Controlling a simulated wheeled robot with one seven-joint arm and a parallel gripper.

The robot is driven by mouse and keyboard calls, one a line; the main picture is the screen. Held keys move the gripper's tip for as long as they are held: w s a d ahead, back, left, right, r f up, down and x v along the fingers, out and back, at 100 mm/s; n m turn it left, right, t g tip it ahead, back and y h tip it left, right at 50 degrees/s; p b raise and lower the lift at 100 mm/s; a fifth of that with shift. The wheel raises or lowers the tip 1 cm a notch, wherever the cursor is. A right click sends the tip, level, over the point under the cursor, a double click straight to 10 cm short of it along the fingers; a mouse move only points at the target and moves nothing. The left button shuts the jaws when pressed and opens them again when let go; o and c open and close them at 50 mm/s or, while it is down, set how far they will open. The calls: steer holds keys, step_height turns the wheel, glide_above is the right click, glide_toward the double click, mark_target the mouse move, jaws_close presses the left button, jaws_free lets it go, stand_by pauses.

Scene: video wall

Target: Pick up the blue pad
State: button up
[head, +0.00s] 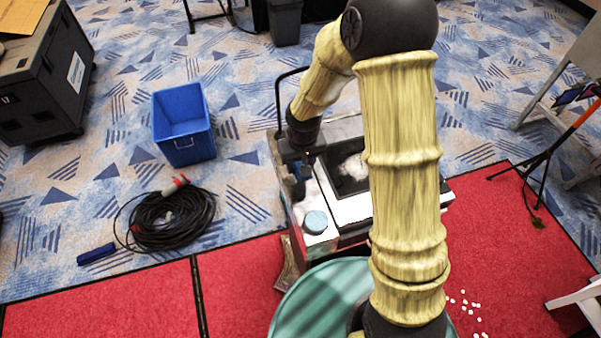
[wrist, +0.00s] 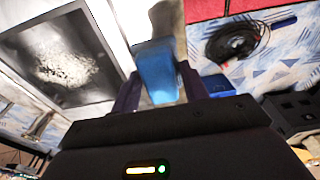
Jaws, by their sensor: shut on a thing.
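The blue pad (wrist: 158,75) is a small bright blue block between my two dark fingers in the wrist view. My gripper (wrist: 160,88) is shut on it, with a finger against each side. In the head view my gripper (head: 300,188) points down over the left part of a white-topped machine (head: 350,207). There the held pad is hard to make out against the dark fingers. I cannot tell whether the pad touches the surface below.
A light blue round piece (head: 315,222) sits on the machine's near left corner. A thin black handle (head: 277,100) rises behind the gripper. A blue bin (head: 183,125), a coiled black cable (head: 172,220) and a dark case (head: 48,80) stand to the left. A teal round surface (head: 322,295) is in front.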

mark_target(300, 163)
step_height(300, 163, up, 4)
steer(key=shift+r+b, duration=0.15)
steer(key=shift+b, duration=0.2)
steer(key=shift+o, duration=1.2)
steer(key=shift+c, duration=0.7)
